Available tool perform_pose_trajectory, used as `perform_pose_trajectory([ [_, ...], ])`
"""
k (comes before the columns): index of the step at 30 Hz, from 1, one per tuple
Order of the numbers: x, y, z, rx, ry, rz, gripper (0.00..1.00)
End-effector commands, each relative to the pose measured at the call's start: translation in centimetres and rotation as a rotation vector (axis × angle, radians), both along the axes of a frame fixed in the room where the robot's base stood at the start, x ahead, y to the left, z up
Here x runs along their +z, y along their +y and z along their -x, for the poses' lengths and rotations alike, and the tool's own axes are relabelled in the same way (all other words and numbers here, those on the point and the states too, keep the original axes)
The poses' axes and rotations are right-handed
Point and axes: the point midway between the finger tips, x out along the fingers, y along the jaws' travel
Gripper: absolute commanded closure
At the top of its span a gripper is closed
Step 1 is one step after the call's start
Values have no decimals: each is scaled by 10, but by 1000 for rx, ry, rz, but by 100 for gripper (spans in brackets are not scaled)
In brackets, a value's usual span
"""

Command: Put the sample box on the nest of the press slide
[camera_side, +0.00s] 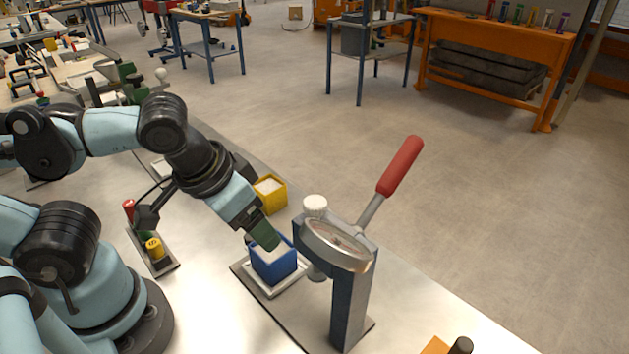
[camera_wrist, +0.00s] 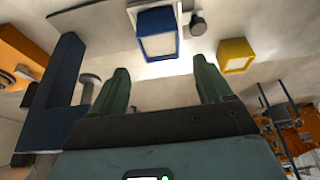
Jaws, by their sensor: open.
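The blue box (camera_side: 273,267), open-topped with pale filling, sits on the white square plate (camera_side: 258,285) on the press base, beside the ram. It also shows in the wrist view (camera_wrist: 157,20), beyond the fingertips. My gripper (camera_side: 264,238) is open, its green fingers just above and behind the blue box in the side view. In the wrist view, the gap between the fingers (camera_wrist: 159,68) is empty. The press (camera_side: 352,300) has a dark blue column and a raised red lever (camera_side: 400,166). The side view partly hides the far side of the box behind my fingers.
A yellow box (camera_side: 270,195) with pale filling stands farther back on the bench. A small rack with a yellow cylinder (camera_side: 154,247) and a red-topped one (camera_side: 129,209) lies left of the press. An orange item (camera_side: 437,346) is at the front edge. The press head stands close to my fingers.

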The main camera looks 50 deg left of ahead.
Motion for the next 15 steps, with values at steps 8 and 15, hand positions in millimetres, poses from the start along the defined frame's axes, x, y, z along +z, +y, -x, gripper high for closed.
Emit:
perform_pose_trajectory([
  [8,13,1,5,1,-1,0,21],
  [15,10,23,-29,6,-78,25,21],
])
